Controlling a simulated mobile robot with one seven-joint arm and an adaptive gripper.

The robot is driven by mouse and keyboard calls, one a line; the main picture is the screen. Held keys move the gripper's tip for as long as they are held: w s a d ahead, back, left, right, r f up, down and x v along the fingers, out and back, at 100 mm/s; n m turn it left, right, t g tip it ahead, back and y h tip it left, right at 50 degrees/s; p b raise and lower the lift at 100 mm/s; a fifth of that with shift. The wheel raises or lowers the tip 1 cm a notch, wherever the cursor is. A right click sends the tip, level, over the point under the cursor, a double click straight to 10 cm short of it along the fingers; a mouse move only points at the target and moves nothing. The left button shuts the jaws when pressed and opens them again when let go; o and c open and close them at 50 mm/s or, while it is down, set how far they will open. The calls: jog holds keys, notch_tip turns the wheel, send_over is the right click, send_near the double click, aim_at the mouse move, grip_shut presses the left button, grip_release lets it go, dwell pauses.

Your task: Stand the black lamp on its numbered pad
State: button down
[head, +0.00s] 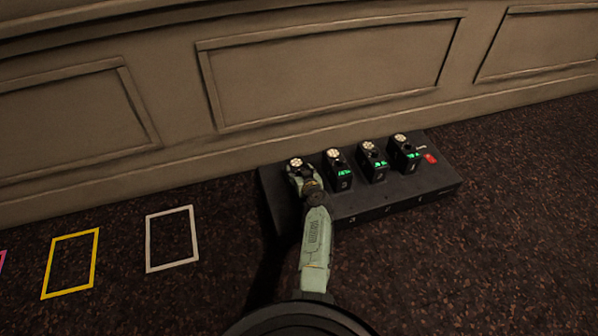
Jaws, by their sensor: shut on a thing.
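A black charging base (405,203) sits on the dark floor by the wall. Several black lamps with pale round, dotted heads stand upright in a row on it. Three show green lit marks: one near the middle (341,178), one to its right (373,168), and one at the right (404,158). My gripper (301,176) is shut on the leftmost lamp (295,162); only its pale head shows clearly. The gripper hides its body and foot, so I cannot tell whether it touches the base. Faint numerals show along the base's front.
A red lit switch (431,158) is at the base's right end. A white outline (172,239), a yellow outline (71,264) and part of a pink outline (2,261) lie empty on the floor to the left. A panelled wall (330,75) runs close behind the base.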

jog(key=shift+w+r, duration=0.1)
jog(key=shift+r, duration=0.2)
jog(key=shift+f, duration=0.2)
jog(key=c, duration=0.6)
grip_release()
jog(key=shift+f, duration=0.1)
jog(key=shift+r, duration=0.2)
